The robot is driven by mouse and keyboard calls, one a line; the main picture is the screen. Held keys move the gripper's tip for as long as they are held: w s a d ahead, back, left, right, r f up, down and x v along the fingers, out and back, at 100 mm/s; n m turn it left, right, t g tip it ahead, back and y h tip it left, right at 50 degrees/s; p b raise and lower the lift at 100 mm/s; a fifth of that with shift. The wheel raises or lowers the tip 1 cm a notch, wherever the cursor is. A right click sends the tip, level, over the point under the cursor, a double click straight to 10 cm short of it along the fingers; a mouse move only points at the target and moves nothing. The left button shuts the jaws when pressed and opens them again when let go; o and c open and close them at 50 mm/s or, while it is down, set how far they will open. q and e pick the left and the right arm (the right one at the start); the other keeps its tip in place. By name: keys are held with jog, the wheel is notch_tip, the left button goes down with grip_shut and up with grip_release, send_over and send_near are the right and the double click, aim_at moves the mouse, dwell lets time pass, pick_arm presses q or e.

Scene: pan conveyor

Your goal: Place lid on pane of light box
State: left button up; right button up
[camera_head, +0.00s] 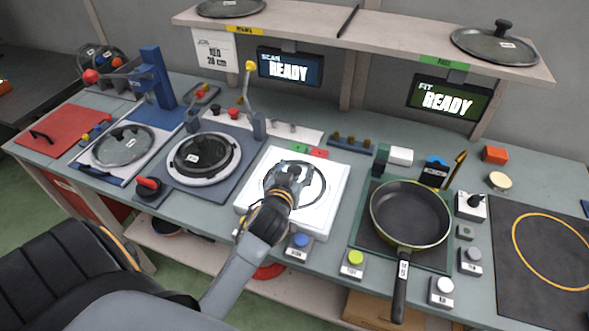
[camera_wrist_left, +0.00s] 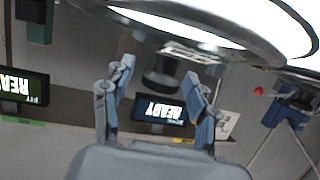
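A glass lid with a dark rim (camera_head: 312,187) lies over the bright pane of the white light box (camera_head: 248,205), inside the pane's outline. Whether its whole rim touches the pane cannot be told. My left gripper (camera_head: 289,172) is right above the lid and hides its centre. In the left wrist view, the lid (camera_wrist_left: 215,45) and its dark knob (camera_wrist_left: 162,70) show. The left gripper (camera_wrist_left: 158,76) has its fingers spread on both sides of the knob, with gaps between. My right gripper is not in view.
A pan (camera_head: 410,213) stands on the dark mat to the right. Button boxes (camera_head: 300,246) line the front edge. Another lid rests on a round device (camera_head: 203,158) to the left. A shelf (camera_head: 375,31) with lids (camera_head: 496,45) hangs above the back.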

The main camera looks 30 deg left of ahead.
pick_arm(q)
jog(key=shift+r, duration=0.1)
jog(key=shift+r, duration=0.25)
jog(key=b+v, duration=0.1)
jog(key=v, duration=0.9)
jog(key=shift+s+d+f, duration=0.1)
jog(key=shift+s+d, duration=0.05)
jog(key=shift+s, duration=0.2)
jog(key=shift+s+d+r, duration=0.15)
jog(key=shift+s+r, duration=0.15)
jog(key=shift+s, duration=0.25)
